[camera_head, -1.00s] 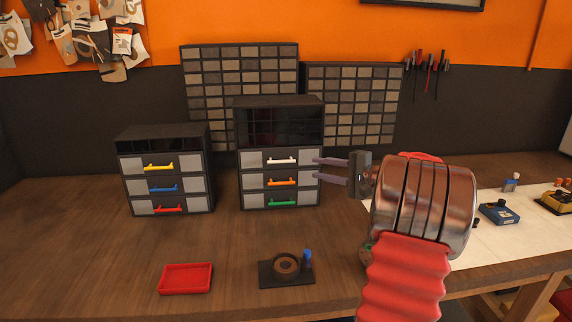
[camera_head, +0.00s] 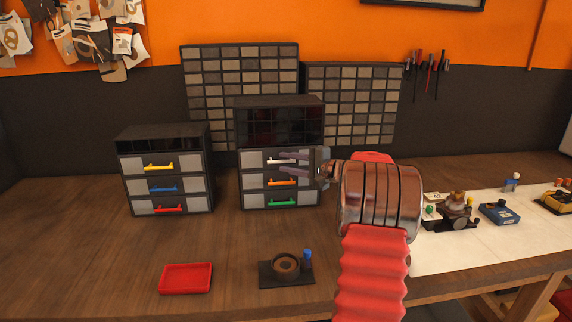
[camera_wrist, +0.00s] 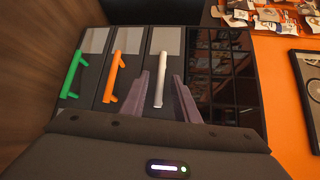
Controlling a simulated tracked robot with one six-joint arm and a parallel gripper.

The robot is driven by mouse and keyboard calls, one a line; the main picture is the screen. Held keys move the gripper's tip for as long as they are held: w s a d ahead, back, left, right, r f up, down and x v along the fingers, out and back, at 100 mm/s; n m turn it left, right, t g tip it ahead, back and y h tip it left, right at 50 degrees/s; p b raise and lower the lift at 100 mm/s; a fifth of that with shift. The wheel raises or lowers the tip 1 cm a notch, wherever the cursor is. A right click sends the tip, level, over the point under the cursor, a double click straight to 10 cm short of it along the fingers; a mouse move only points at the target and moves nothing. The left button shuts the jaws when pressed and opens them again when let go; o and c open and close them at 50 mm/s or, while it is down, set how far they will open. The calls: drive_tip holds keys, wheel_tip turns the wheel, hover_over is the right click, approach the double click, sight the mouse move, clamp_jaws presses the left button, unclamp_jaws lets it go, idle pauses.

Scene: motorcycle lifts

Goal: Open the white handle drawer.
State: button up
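The white handle (camera_head: 279,161) is on the top drawer (camera_head: 252,159) of the right-hand dark cabinet, and this drawer looks shut. My gripper (camera_head: 281,163) is in front of it, coming from the right and covering part of the handle. In the wrist view the white handle (camera_wrist: 159,79) stands between the two purple-grey fingers (camera_wrist: 163,98), which are spread apart on either side of it. Clear gaps show beside the handle, and I cannot tell any contact. The gripper is open and empty.
Below are the orange handle (camera_head: 281,183) and green handle (camera_head: 282,202). Another drawer cabinet (camera_head: 165,178) stands to the left. A red tray (camera_head: 186,278) and a dark fixture (camera_head: 287,272) lie in front. Between these and the cabinets the bench (camera_head: 232,238) is clear.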

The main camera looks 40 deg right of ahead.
drive_tip(key=shift+w+f, duration=0.1)
drive_tip(key=shift+w, duration=0.15)
drive_tip(key=shift+c, duration=0.5)
clamp_jaws()
